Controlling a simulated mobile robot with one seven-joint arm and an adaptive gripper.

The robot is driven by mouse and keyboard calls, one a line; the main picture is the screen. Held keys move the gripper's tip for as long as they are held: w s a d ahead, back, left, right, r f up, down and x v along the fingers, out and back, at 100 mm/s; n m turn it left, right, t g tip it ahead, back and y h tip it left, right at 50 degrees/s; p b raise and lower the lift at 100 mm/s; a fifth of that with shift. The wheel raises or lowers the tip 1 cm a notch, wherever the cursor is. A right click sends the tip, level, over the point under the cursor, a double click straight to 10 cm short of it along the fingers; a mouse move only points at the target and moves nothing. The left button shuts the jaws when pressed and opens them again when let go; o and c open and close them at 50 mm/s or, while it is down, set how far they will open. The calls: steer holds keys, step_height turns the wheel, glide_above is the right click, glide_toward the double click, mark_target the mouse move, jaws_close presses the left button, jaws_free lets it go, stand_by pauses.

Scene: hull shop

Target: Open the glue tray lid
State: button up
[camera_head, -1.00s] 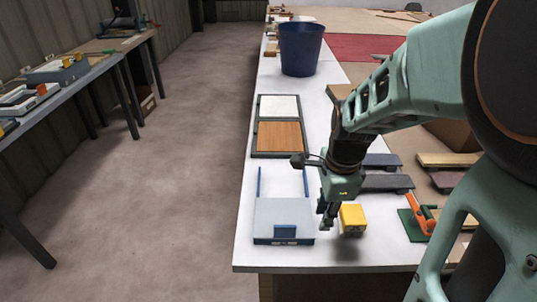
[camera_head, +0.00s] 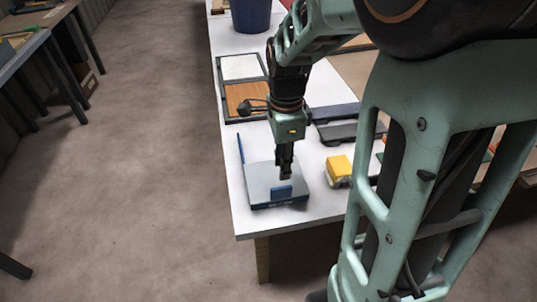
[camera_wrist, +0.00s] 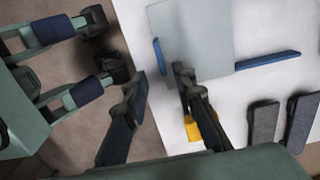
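The glue tray (camera_head: 262,180) is a pale grey-blue flat box near the table's front edge, its lid down. A blue upright handle (camera_head: 282,193) stands at its front. In the wrist view the pale lid (camera_wrist: 195,35) is at top centre, with the blue handle (camera_wrist: 158,50) at its left edge. My gripper (camera_head: 286,174) is above the tray's front right, close to the handle. In the wrist view my gripper (camera_wrist: 159,77) has its fingers apart and nothing between the tips. The handle appears just beyond them; contact cannot be told.
A yellow block (camera_head: 339,170) stands right of the tray; it is partly hidden by a finger in the wrist view (camera_wrist: 191,130). Dark grey tools (camera_head: 345,132) lie behind it. A framed panel (camera_head: 245,98) and a blue bucket (camera_head: 252,14) are farther back.

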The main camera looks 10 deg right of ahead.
mark_target(281, 188)
step_height(281, 188, down, 10)
steer(key=shift+r+b, duration=0.1)
steer(key=shift+b, duration=0.6)
jaws_close()
